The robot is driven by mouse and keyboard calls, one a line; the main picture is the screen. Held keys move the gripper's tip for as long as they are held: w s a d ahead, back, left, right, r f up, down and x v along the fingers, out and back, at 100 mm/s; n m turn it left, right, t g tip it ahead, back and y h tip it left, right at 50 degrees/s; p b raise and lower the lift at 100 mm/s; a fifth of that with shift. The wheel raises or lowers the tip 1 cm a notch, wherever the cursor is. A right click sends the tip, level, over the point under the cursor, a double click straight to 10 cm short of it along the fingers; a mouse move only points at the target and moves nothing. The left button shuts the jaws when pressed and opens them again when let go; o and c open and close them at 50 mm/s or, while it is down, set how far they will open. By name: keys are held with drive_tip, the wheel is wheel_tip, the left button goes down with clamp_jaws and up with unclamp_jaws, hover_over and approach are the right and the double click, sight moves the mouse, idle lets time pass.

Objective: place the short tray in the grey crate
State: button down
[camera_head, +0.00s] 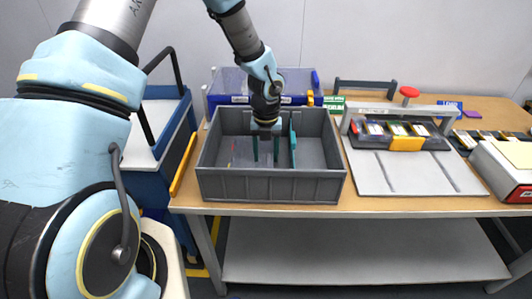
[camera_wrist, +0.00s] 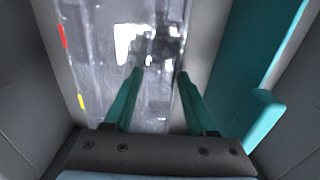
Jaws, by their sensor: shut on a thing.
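The grey crate (camera_head: 270,187) stands on the wooden bench, and its inner walls fill the wrist view's edges (camera_wrist: 25,100). My gripper (camera_head: 265,164) points down inside the crate. In the wrist view its two teal fingers (camera_wrist: 158,74) stand apart, shut on a clear, shiny tray (camera_wrist: 95,45), which I take for the short tray. The tray has a red mark and a yellow mark along its left side. It is low in the crate, left of centre; I cannot tell whether it touches the floor. The exact grip contact is hard to see.
A teal upright piece (camera_head: 292,145) stands in the crate just right of my fingers, also in the wrist view (camera_wrist: 255,60). A clear blue-edged box (camera_head: 228,82) is behind the crate. A grey rack (camera_head: 375,180) stands to the right.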

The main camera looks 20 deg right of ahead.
drive_tip(key=shift+f, duration=0.1)
drive_tip(key=shift+c, duration=1.1)
unclamp_jaws()
wheel_tip(320, 180, up, 12)
drive_tip(key=b, duration=0.2)
drive_tip(key=a+r+n, duration=0.1)
drive_tip(key=a+n, duration=0.4)
drive_tip(key=n, duration=0.1)
drive_tip(key=w+a+n, duration=0.1)
drive_tip(key=a+n, duration=0.5)
drive_tip(key=a+r+n, duration=0.1)
drive_tip(key=a+n, duration=0.5)
drive_tip(key=n, duration=0.1)
drive_tip(key=shift+w+a+r+t, duration=0.15)
drive_tip(key=shift+w+r+t, duration=0.05)
drive_tip(key=shift+r+t, duration=0.15)
drive_tip(key=s+a+r+n, duration=0.1)
drive_tip(key=s+a+n, duration=0.1)
drive_tip(key=a+n, duration=0.5)
drive_tip(key=s+a+r+n, duration=0.1)
drive_tip(key=a+n, duration=0.6)
drive_tip(key=n, duration=0.7)
drive_tip(key=shift+s+t, duration=0.45)
drive_tip(key=shift+s, duration=0.45)
